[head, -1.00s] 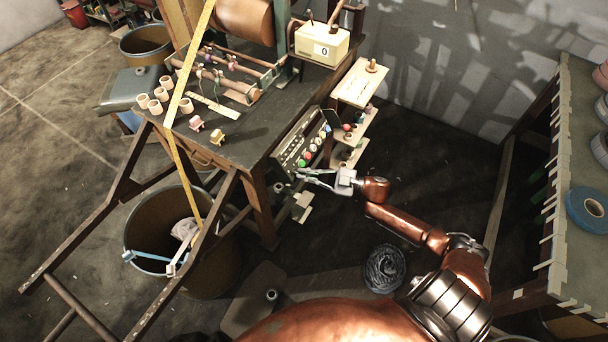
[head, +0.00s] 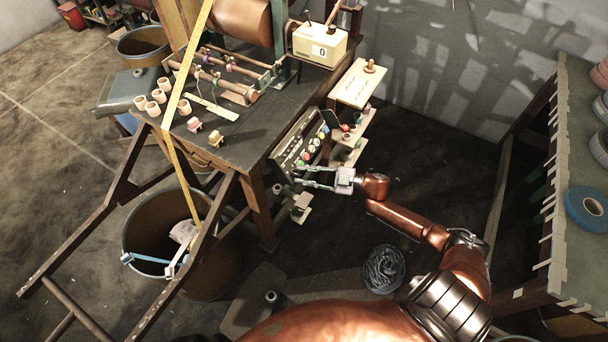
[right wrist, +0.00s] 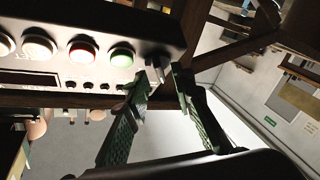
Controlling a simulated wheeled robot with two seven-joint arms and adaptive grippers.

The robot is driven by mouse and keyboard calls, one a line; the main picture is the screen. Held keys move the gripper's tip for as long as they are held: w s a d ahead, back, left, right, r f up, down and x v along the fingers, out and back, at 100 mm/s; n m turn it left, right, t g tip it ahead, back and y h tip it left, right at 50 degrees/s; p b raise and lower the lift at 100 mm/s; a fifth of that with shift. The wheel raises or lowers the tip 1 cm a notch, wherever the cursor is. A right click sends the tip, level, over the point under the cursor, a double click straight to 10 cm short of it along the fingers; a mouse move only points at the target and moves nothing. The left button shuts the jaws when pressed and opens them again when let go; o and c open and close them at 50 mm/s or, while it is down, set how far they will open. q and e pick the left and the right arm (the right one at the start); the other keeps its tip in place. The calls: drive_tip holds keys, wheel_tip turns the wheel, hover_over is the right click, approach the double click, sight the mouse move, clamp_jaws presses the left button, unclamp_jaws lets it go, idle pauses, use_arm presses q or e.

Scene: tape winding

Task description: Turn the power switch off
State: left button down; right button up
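The control panel (head: 292,150) hangs at the right end of the workbench, with several coloured buttons. In the right wrist view the panel (right wrist: 100,28) shows a red button (right wrist: 83,52), a green button (right wrist: 121,56) and a row of small dark knobs. A small grey piece (right wrist: 160,72), perhaps the power switch, is at the panel's right end. My right gripper (head: 298,175) is open at the panel's near end. In the right wrist view its fingertips (right wrist: 159,80) are close to the panel's edge, around the grey piece; contact is unclear. My left gripper is out of view.
The workbench (head: 245,140) carries wooden cups, rollers and a cream counter box (head: 320,44). Small shelves (head: 358,82) stick out beside the panel. A rack with tape rolls (head: 587,210) stands at the right.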

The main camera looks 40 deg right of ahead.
drive_tip(key=v, duration=1.2)
idle(0.5)
